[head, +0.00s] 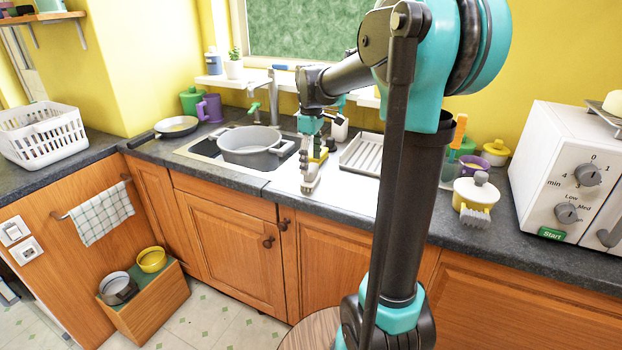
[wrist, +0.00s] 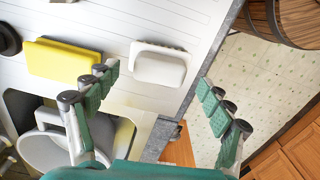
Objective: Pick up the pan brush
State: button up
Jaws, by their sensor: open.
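A yellow sponge (wrist: 62,62) lies on the drainboard by the left finger. The sink holds a grey pot (head: 250,146). A dish rack (head: 362,156) stands behind the drainboard.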

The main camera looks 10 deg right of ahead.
aim_at(309, 182)
jog(key=shift+f, duration=1.4)
jog(key=shift+c, duration=0.5)
jog(key=c, duration=1.2)
